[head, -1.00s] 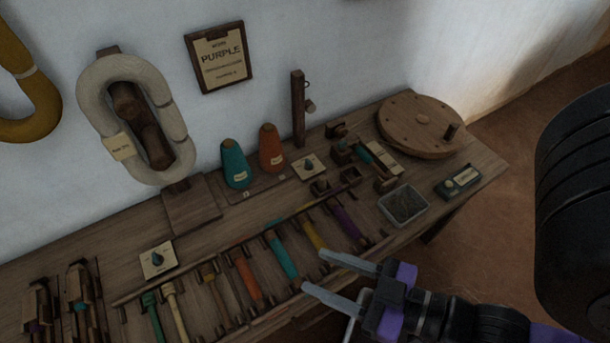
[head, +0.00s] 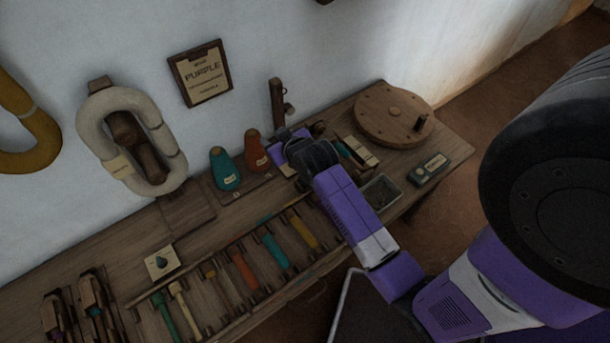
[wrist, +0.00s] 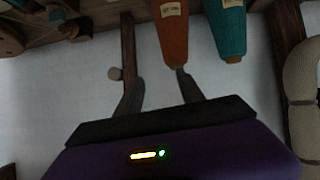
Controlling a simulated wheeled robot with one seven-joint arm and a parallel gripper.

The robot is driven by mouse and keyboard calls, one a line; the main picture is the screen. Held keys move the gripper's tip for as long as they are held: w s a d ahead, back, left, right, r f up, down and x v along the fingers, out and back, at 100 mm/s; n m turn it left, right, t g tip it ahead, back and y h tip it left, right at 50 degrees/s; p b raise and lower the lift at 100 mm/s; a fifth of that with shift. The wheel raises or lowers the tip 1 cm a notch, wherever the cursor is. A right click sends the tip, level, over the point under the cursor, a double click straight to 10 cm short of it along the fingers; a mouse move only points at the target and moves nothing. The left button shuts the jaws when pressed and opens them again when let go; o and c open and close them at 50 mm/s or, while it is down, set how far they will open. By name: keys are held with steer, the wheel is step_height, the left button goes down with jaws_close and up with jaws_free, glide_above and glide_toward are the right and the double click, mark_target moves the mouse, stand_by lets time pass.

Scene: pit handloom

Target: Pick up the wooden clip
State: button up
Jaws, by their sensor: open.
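I cannot pick out the wooden clip with certainty. Small dark wooden pieces (head: 318,128) lie on the bench behind my arm, and wooden parts (wrist: 62,14) show at the upper left of the wrist view. My gripper (wrist: 158,78) is open and empty, with its two fingers apart against the pale wall. In the wrist view the orange cone (wrist: 172,35) reaches close to the right finger, and the wooden post (wrist: 128,50) stands by the left finger. In the head view my gripper (head: 287,142) is beside the orange cone (head: 255,152); its fingertips are hidden.
A teal cone (head: 224,168) stands left of the orange one. A round wooden disc (head: 392,112), a grey tray (head: 381,192) and a small labelled box (head: 429,168) lie at the right. Coloured bobbins (head: 243,270) line the front rack. A clipboard (head: 200,72) hangs on the wall.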

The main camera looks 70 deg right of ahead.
steer(key=s+d+f+m+g+y+p, duration=0.1)
steer(key=d+f+g+y+p, duration=0.2)
steer(key=d, duration=0.5)
steer(key=s+a+f+g+y, duration=0.1)
steer(key=s+a+g, duration=0.1)
steer(key=s+a+f+g+y+b, duration=0.1)
steer(key=s+a+g, duration=0.1)
steer(key=s+a, duration=0.1)
steer(key=s+a+f+g+y, duration=0.1)
steer(key=s+a+f+y, duration=0.1)
steer(key=shift+s+a+n+g, duration=0.25)
steer(key=shift+s+n+g, duration=0.05)
steer(key=shift+g, duration=0.1)
steer(key=shift+s+a+f, duration=0.15)
steer(key=shift+a+f, duration=0.05)
steer(key=shift+f, duration=0.05)
step_height(320, 180, down, 7)
steer(key=shift+a+f, duration=0.1)
steer(key=shift+f, duration=0.05)
steer(key=shift+c, duration=0.3)
jaws_close()
